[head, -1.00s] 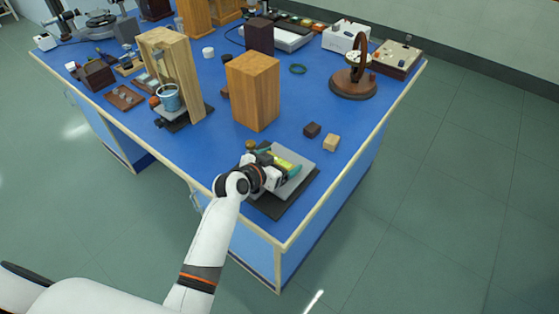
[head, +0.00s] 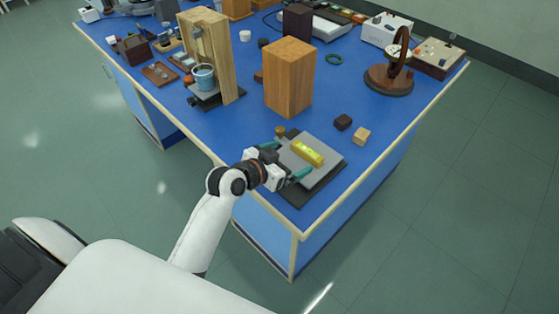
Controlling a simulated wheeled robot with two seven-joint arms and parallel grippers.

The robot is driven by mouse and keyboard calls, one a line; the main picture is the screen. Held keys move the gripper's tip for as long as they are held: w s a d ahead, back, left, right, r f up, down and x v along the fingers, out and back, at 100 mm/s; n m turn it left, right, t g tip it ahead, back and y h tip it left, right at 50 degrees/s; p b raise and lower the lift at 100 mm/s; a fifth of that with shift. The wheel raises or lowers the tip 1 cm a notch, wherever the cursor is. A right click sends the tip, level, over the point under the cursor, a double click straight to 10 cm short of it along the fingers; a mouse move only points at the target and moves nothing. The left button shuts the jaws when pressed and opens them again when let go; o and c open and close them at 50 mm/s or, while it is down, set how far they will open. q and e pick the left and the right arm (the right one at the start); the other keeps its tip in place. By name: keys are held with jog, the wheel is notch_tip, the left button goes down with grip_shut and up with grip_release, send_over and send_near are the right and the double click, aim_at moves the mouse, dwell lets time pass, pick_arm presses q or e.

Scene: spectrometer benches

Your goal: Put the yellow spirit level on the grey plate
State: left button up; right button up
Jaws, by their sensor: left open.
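The yellow spirit level (head: 308,153) lies on the grey plate (head: 326,165), near its middle. The plate sits on a dark base (head: 293,197) at the near corner of the blue bench. My left gripper (head: 286,160) is open, with its teal fingers spread apart. My right gripper is not in view.
A tall wooden block (head: 289,78) stands behind the plate. A dark small block (head: 343,122) and a pale small block (head: 361,136) lie to its right. A wooden frame with a blue cup (head: 204,77) stands left. The bench edge (head: 303,234) is close in front.

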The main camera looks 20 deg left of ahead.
pick_arm(q)
jog(key=shift+v, duration=1.6)
dwell(1.0)
